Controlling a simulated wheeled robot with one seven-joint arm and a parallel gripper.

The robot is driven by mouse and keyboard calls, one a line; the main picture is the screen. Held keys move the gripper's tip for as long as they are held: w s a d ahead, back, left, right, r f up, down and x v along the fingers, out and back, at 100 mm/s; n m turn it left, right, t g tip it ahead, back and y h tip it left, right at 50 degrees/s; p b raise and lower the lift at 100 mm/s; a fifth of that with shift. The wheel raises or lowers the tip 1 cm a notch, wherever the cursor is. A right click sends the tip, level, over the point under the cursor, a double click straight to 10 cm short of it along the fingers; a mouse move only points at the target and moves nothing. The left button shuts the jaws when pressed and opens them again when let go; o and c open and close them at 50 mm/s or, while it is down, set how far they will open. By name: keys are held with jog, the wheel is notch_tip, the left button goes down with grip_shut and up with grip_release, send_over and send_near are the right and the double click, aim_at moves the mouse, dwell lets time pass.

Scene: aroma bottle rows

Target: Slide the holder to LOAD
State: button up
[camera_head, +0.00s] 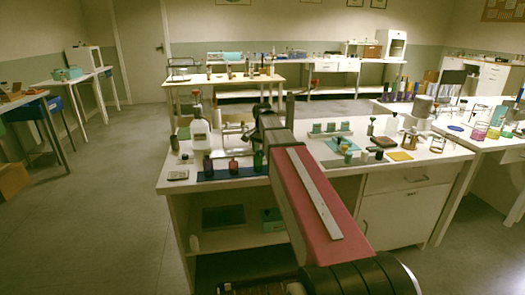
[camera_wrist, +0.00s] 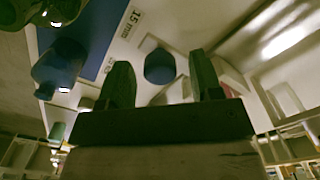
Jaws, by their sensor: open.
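No part in view is clearly legible as the holder or a LOAD mark. In the wrist view my gripper (camera_wrist: 161,82) has its two dark fingers apart. A dark blue round piece (camera_wrist: 160,66) shows in the gap between them, beyond the fingertips; I cannot tell whether they touch it. It stands over a pale surface with small printed text, one part reading like "15 mm". In the head view a pale apparatus (camera_head: 234,128) stands on the white bench, partly behind my arm. My arm hides much of the bench there, and the fingers are not distinct.
A dark blue mat (camera_head: 219,174) with several small bottles lies at the bench's front left; it also shows in the wrist view (camera_wrist: 98,38). A white bottle (camera_head: 200,133) stands behind it. Green blocks, a teal mat (camera_head: 345,145) and glassware crowd the right.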

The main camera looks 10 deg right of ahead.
jog(key=shift+c, duration=0.2)
grip_shut()
jog(key=a, duration=1.1)
jog(key=shift+o, duration=0.2)
grip_release()
jog(key=shift+r, duration=0.1)
